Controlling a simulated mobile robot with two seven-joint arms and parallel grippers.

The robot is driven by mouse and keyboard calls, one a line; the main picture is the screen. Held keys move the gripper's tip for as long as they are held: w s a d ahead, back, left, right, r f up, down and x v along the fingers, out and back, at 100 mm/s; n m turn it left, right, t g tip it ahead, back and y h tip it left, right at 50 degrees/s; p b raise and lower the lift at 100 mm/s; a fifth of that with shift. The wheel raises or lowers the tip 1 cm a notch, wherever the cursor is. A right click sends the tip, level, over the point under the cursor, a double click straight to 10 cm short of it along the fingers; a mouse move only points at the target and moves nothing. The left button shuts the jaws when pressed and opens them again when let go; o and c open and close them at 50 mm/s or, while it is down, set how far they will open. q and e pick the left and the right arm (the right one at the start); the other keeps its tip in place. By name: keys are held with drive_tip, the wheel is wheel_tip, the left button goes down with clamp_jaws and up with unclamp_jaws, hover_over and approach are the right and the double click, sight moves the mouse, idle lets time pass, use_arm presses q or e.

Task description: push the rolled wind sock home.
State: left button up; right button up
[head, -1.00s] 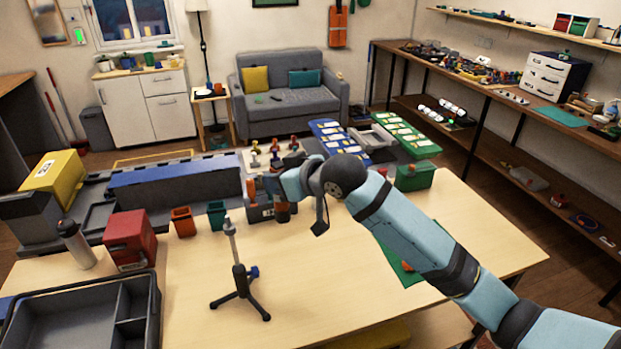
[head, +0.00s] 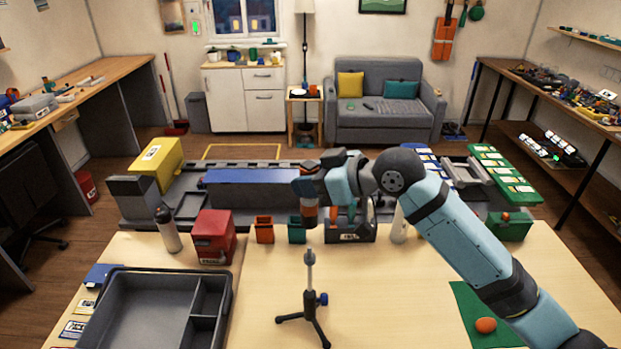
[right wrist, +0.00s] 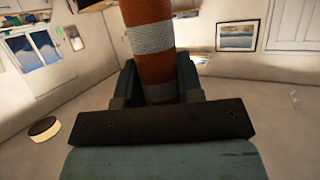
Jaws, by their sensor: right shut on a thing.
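The rolled wind sock (right wrist: 150,40) is an orange roll with grey bands. My right gripper (right wrist: 157,88) is shut on it, with a finger on each side. In the head view, my right gripper (head: 308,188) holds the sock (head: 310,214) with its orange end pointing down. A small black tripod stand (head: 310,295) with a grey upright post and a blue knob is on the table. The sock's lower end appears above the post's tip in the picture, with a visible gap; depth between them is hard to judge. My left gripper is out of view.
A red box (head: 214,238), an orange bin (head: 264,230) and a teal bin (head: 296,230) stand along the table's back edge. A grey divided tray (head: 190,330) is at front left. A green mat (head: 470,305) with an orange ball lies at right. The table around the tripod is clear.

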sight(310, 206)
drive_tip(key=shift+f+b, duration=0.8)
drive_tip(key=shift+f, duration=1.15)
drive_tip(key=shift+f+b, duration=0.35)
drive_tip(key=shift+f, duration=0.7)
drive_tip(key=shift+p, duration=0.65)
drive_tip(key=shift+f+b, duration=1)
drive_tip(key=shift+f, duration=0.9)
drive_tip(key=o, duration=1)
